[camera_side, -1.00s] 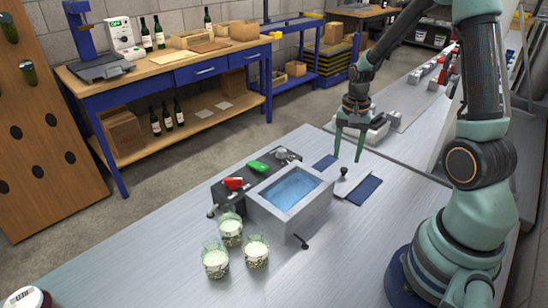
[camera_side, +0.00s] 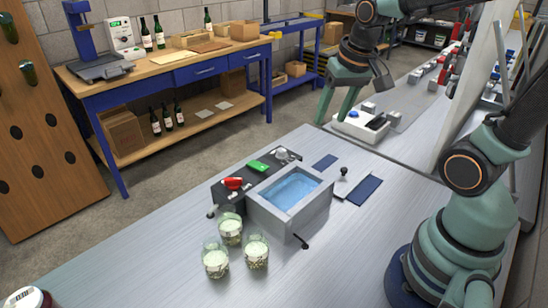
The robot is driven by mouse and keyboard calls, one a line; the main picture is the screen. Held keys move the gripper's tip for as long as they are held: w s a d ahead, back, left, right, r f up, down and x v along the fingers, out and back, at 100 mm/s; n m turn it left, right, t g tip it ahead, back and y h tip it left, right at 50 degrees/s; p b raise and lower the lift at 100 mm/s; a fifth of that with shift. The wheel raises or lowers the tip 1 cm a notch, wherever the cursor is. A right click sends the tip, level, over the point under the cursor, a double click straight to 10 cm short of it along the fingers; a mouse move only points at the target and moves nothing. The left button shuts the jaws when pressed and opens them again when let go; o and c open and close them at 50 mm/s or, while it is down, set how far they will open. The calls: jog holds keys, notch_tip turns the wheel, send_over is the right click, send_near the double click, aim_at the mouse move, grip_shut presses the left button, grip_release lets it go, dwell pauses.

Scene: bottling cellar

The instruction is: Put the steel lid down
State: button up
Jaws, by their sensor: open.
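The steel lid (camera_side: 337,178) appears to lie flat on the bench, its grey blending with the steel top. Its black knob (camera_side: 344,171) stands upright. A dark blue mat (camera_side: 364,190) shows at both ends of the lid, so the lid seems to rest across it. To the left is an open steel basin (camera_side: 262,212) with blue water in it. My gripper (camera_side: 334,119) is open and empty, up and behind the lid, well apart from the knob. Its fingers point down.
Several glass jars (camera_side: 256,252) stand in front of the basin. A black panel with a red knob (camera_side: 233,184) and a green piece (camera_side: 257,166) adjoins the basin. A white device with a blue button (camera_side: 360,125) sits behind.

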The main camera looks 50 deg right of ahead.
jog(key=s+a+r+n+t, duration=0.2)
jog(key=a+n, duration=0.3)
jog(key=a, duration=0.1)
jog(key=shift+s+a+r+y, duration=0.2)
jog(key=shift+s+r+y, duration=0.15)
jog(key=shift+y, duration=0.05)
